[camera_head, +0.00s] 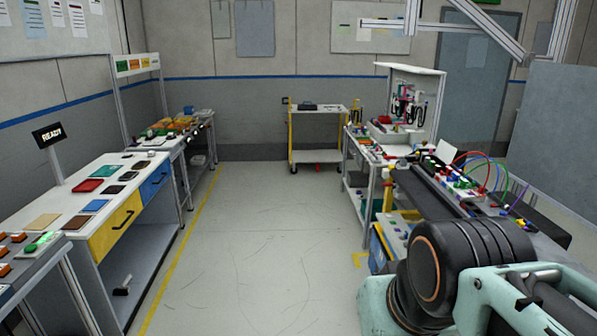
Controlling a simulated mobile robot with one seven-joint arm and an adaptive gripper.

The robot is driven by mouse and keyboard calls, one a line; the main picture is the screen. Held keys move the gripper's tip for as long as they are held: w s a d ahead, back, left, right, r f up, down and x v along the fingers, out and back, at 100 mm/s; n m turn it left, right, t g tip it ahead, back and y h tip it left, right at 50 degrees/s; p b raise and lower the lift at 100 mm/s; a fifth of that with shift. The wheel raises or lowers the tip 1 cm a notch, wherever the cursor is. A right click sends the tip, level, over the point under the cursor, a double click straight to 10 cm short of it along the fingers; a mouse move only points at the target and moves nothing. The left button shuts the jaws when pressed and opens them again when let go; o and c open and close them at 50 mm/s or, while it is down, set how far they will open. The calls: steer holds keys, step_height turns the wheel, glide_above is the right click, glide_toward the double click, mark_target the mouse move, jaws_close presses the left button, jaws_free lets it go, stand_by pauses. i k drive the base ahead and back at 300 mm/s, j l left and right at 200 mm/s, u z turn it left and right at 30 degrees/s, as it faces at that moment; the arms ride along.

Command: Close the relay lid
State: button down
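I cannot make out a relay lid in this head view. A long dark dashboard-like module (428,192) lies on the right-hand bench, with small coloured parts and looping cables (487,172) behind it. The parts there are too small to tell whether any is a lid, or whether it is open or shut. My arm's dark joint and pale green links fill the lower right and hide part of that bench. My gripper is out of view.
A white bench with coloured trays and a yellow drawer (114,229) stands at left, near a READY sign (47,135). A tool bench with an upright panel (411,95) stands at right. A yellow-framed cart (318,157) stands at back. The central floor (262,240) is clear.

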mark_target(445, 151)
steer(key=i, duration=1.2)
steer(key=i+z, duration=0.4)
steer(key=i+j+z, duration=0.1)
steer(key=i+z, duration=0.25)
steer(key=i, duration=0.2)
steer(key=i+z, duration=0.5)
steer(key=i, duration=0.15)
steer(key=u, duration=6.45)
